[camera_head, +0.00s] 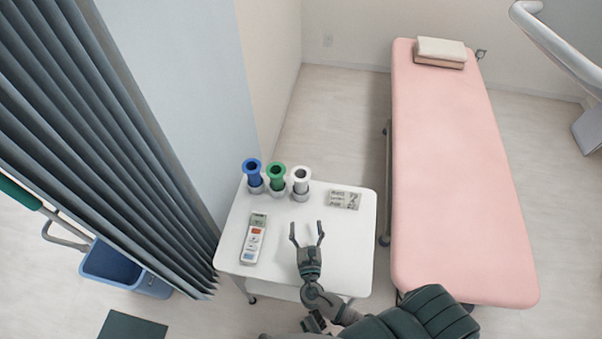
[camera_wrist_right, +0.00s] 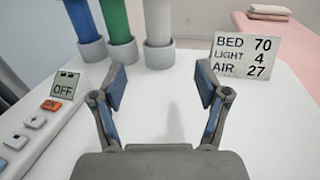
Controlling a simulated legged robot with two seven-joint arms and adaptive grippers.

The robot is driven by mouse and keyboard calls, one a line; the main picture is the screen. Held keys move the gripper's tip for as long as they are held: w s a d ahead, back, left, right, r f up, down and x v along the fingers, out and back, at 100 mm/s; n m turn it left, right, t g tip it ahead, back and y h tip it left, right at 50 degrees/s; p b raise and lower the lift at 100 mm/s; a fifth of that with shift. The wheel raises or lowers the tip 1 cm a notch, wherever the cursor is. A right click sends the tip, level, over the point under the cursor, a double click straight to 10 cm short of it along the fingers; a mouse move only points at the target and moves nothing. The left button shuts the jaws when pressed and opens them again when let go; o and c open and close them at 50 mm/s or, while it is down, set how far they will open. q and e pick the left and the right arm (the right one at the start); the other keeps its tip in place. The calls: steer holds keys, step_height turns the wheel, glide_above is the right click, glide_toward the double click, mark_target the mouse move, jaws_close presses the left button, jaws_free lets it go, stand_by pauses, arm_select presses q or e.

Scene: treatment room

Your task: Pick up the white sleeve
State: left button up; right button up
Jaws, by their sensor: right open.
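The white sleeve (camera_head: 301,176) is an upright cylinder with a flared top and a grey base. It stands on the white cart top (camera_head: 345,240), at the right end of a row with a green sleeve (camera_head: 276,175) and a blue sleeve (camera_head: 252,174). In the right wrist view the white sleeve (camera_wrist_right: 158,25) is ahead of the fingers, its top cut off by the frame. My right gripper (camera_head: 307,235) is open and empty, in front of the white sleeve and apart from it. It also shows in the right wrist view (camera_wrist_right: 163,95). My left gripper is not in view.
A remote (camera_head: 254,240) lies left of my right gripper. A sign card (camera_head: 344,200) reading BED 70, LIGHT 4, AIR 27 stands to the right of the sleeves. A pink bed (camera_head: 455,170) is right of the cart; a curtain (camera_head: 100,130) hangs at the left.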

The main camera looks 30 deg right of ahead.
glide_toward(302, 188)
steer(key=shift+x, duration=1)
steer(key=x, duration=0.4)
steer(key=shift+w+d+f+b, duration=0.15)
steer(key=shift+w+b, duration=0.15)
steer(key=shift+w+d, duration=0.4)
steer(key=shift+w, duration=0.05)
steer(key=x, duration=0.3)
steer(key=shift+w+a+b, duration=0.2)
steer(key=shift+w+b, duration=0.15)
steer(key=shift+w, duration=0.5)
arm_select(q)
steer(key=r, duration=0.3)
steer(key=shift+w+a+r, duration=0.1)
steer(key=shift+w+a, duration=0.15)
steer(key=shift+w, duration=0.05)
arm_select(e)
steer(key=shift+s, duration=0.1)
steer(key=shift+c, duration=0.3)
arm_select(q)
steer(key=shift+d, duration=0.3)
arm_select(e)
steer(key=shift+d, duration=0.25)
steer(key=c, duration=1.1)
